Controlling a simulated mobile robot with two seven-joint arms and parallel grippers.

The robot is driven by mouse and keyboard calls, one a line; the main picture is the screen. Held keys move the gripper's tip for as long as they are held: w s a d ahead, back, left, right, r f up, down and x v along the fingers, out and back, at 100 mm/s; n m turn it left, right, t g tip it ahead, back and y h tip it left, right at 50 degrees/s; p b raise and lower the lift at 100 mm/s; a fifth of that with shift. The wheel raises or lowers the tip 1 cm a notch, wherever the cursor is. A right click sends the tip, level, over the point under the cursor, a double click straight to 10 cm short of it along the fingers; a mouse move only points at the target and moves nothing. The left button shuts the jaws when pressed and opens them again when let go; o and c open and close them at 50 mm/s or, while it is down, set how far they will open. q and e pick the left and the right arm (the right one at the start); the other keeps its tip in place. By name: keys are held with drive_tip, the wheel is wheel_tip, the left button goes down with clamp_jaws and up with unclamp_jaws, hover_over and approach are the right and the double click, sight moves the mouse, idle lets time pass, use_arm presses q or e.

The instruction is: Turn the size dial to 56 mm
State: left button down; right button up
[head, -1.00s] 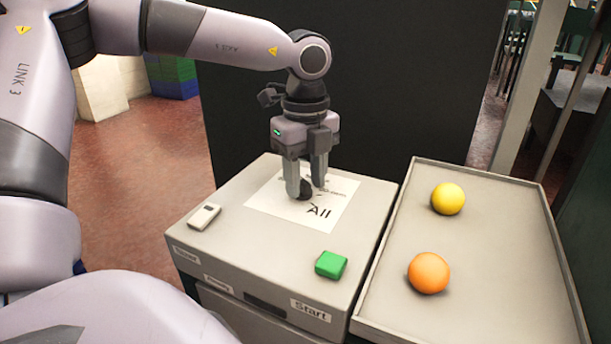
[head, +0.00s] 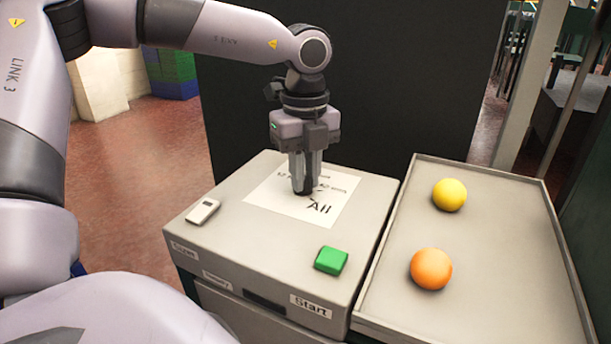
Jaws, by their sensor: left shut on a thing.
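The size dial (head: 304,191) is a small dark knob on a white label sheet (head: 270,205) on top of the grey machine box. My left gripper (head: 305,184) points straight down in the head view and is shut on the dial. The fingers cover most of the knob, so where it points cannot be told. The word "All" shows on the sheet in front of the dial. Smaller size markings behind the fingers are partly hidden and hard to read. My right gripper is not in view.
A green button (head: 331,260) sits near the box's front edge above a "Start" label. A pale switch (head: 203,212) is at the left. A grey tray (head: 480,313) to the right holds a yellow ball (head: 449,195) and an orange one (head: 431,269).

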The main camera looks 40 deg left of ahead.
use_arm(q)
drive_tip(key=m+b, duration=0.2)
drive_tip(key=m, duration=0.2)
drive_tip(key=shift+s+a, duration=0.1)
drive_tip(key=m, duration=0.6)
drive_tip(key=shift+s+a, duration=0.1)
drive_tip(key=shift+a, duration=0.05)
drive_tip(key=shift+r, duration=0.1)
idle(0.3)
drive_tip(key=c, duration=1.1)
unclamp_jaws()
drive_tip(key=shift+r, duration=3.55)
